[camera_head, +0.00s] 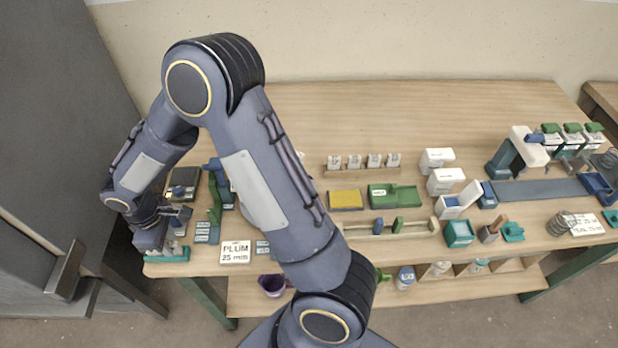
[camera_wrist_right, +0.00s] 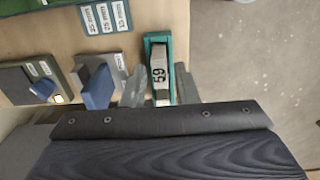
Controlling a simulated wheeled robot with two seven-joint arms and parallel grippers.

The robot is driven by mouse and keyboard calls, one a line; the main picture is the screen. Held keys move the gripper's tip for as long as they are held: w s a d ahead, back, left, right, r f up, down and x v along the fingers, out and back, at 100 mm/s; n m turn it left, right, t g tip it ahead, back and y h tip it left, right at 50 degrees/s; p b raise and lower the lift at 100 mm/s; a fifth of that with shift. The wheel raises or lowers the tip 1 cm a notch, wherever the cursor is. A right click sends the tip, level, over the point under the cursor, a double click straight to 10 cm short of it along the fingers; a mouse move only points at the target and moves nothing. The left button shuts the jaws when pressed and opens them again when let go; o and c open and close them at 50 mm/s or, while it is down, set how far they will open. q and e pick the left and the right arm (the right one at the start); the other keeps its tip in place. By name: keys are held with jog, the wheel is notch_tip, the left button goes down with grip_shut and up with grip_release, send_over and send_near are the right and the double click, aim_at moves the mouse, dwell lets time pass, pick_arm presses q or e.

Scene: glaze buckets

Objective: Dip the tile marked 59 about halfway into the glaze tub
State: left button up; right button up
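The tile marked 59 (camera_wrist_right: 159,76) stands in a narrow teal holder (camera_wrist_right: 152,40) in the right wrist view. The holder also shows in the head view (camera_head: 170,255), at the table's front left corner. My right gripper (camera_wrist_right: 160,90) is open, with one finger on each side of the tile and a visible gap to it. In the head view my right gripper (camera_head: 162,246) is low at the holder's left end. My left gripper is not in view. A white rounded vessel is partly hidden behind my right arm; I cannot tell whether it is the glaze tub.
A grey block with a blue part (camera_wrist_right: 97,85) stands close beside the holder. A dark device (camera_head: 184,184) and time cards (camera_head: 206,232) are nearby. The table's back middle is clear.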

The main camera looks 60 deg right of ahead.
grip_shut()
jog(key=shift+r+p, duration=2.7)
jog(key=shift+r, duration=1.15)
